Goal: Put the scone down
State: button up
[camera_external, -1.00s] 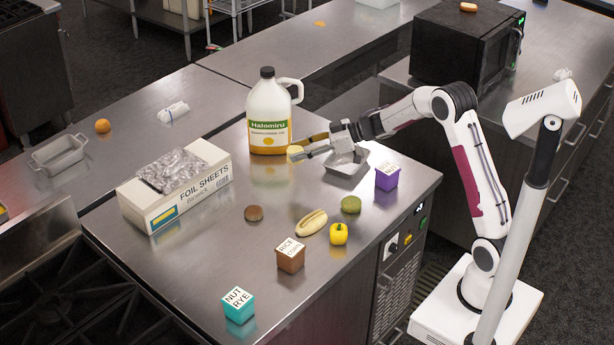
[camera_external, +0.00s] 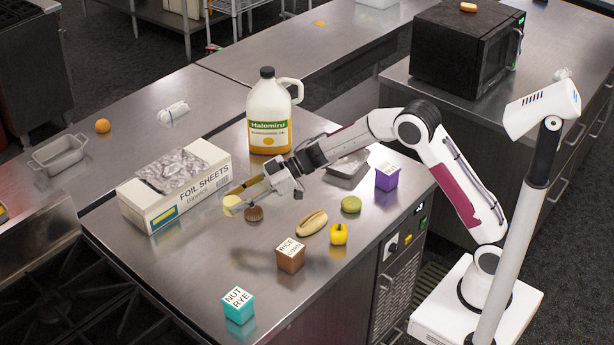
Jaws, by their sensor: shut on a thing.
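The scone (camera_external: 232,202) is a small pale yellow round piece. My gripper (camera_external: 238,195) is shut on it, with the scone at the fingertips. It is just right of the foil sheets box and up and left of a round brown item (camera_external: 254,213) on the steel counter (camera_external: 180,265). I cannot tell whether the scone touches the counter or hangs a little above it.
The foil sheets box (camera_external: 190,203) stands left of my gripper. An oil jug (camera_external: 268,115) and a metal tray (camera_external: 347,166) are behind. A bun (camera_external: 312,223), yellow pepper (camera_external: 339,234), green item (camera_external: 351,204), and brown (camera_external: 290,257), teal (camera_external: 239,308) and purple (camera_external: 387,177) boxes stand around. The front left counter is clear.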

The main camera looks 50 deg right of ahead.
jog(key=w+a+r, duration=0.1)
jog(key=a, duration=1)
jog(key=shift+w+r, duration=0.15)
jog(key=shift+r, duration=0.25)
jog(key=shift+f, duration=3.15)
jog(key=shift+f, duration=1.85)
jog(key=shift+f, duration=0.15)
